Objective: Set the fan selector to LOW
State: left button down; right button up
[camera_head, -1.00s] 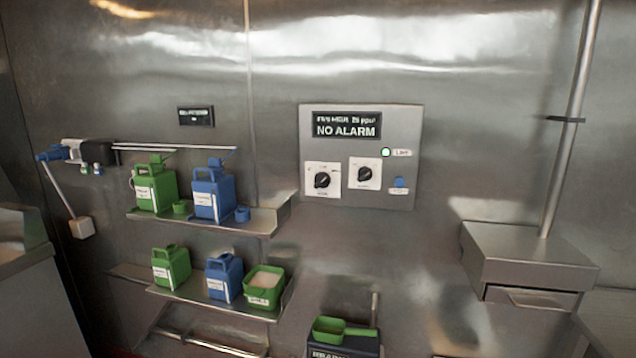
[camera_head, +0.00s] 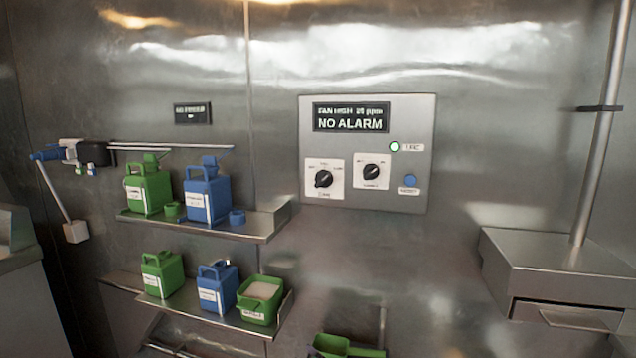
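A grey control panel (camera_head: 365,200) is mounted on the steel wall. Its display (camera_head: 351,117) reads what looks like "FAN HIGH 25 ppm" above "NO ALARM". Two black rotary knobs on white plates sit below it: a left knob (camera_head: 323,179) and a right knob (camera_head: 371,171). The small print around both knobs is too blurred to read surely, so I cannot tell from the labels which one is the fan selector. A lit green lamp (camera_head: 395,147) and a blue button (camera_head: 410,181) are on the panel's right side. Neither of my grippers shows.
Left of the panel, an upper shelf (camera_head: 262,222) holds a green jug (camera_head: 148,188) and a blue jug (camera_head: 207,195). A lower shelf holds more jugs and a green tub (camera_head: 259,300). A steel box (camera_head: 555,262) with a pole stands at right. The space before the panel looks clear.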

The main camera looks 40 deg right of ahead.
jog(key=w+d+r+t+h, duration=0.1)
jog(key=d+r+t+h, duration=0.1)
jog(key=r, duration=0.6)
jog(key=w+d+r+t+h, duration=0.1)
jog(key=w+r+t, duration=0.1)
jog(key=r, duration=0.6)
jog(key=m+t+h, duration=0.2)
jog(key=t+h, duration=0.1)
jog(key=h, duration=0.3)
send_near(323, 182)
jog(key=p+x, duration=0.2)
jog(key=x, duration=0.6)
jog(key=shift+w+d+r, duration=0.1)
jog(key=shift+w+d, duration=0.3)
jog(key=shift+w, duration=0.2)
